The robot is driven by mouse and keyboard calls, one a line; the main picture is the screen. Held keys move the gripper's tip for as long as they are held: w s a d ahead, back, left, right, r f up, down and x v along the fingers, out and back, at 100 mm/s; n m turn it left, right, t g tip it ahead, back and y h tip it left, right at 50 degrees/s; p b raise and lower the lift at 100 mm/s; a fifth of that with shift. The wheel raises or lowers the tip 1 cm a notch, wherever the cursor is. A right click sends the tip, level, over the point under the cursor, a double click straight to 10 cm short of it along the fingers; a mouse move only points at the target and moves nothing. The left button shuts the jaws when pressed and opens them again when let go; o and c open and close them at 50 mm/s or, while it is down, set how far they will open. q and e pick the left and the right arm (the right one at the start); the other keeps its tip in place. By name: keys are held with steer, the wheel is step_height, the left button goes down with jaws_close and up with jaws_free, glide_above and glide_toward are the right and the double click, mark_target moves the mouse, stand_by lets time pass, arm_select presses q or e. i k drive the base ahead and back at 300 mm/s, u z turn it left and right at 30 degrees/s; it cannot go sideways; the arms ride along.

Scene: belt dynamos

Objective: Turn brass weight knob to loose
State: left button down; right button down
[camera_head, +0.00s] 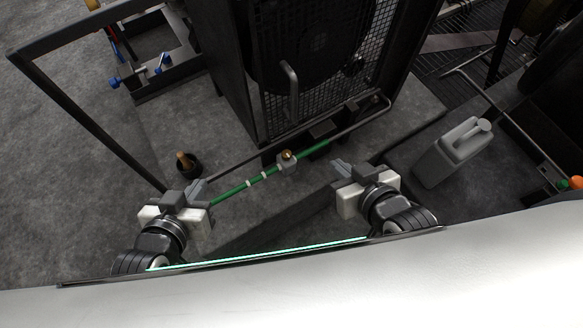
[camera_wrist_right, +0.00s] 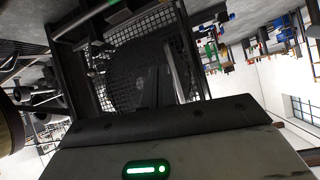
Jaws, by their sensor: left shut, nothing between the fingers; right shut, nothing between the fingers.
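The brass weight knob (camera_head: 287,155) sits on top of a small grey block (camera_head: 286,164) on a green rod (camera_head: 243,186) with pale bands, in the head view. The rod runs in front of the black mesh-fronted machine. My left gripper (camera_head: 197,188) is shut and empty near the rod's lower left end; I cannot tell whether it touches it. My right gripper (camera_head: 340,166) is shut and empty, to the right of the knob and apart from it. In the right wrist view, the machine's mesh guard (camera_wrist_right: 140,60) shows ahead, but I cannot make out the knob.
A grey jerrycan (camera_head: 453,152) stands on the right. A dark pot with a wooden handle (camera_head: 186,162) stands on the floor left of the rod. A black frame bar (camera_head: 90,128) slants down on the left. A metal handle (camera_head: 289,88) sticks out of the machine (camera_head: 228,75).

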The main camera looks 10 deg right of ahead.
mark_target(286, 155)
steer(key=z, duration=1.45)
steer(key=k, duration=0.9)
steer(key=u, duration=1.15)
steer(key=i, duration=0.45)
steer(key=z, duration=0.05)
